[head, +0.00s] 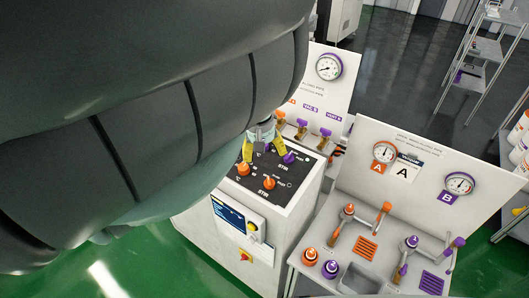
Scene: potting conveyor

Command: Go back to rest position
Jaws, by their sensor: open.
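My gripper (264,149) shows in the head view, its yellow fingers apart, just above the black top panel (292,190) of a white control cabinet (240,239). It is open, and I see nothing between its fingers. On that panel are orange knobs, one at the left (243,168) and one in front (269,183), and a purple knob (289,158) right beside the right finger. I cannot tell whether a finger touches a knob. My dark grey arm fills the upper left and hides what lies behind it.
A white bench (318,246) with orange and purple valve handles stands at the right, its gauge board (415,150) upright behind. Another gauge board (305,85) rises behind the cabinet. A metal shelf rack (470,60) stands at the far right. Green floor (150,265) shows at lower left.

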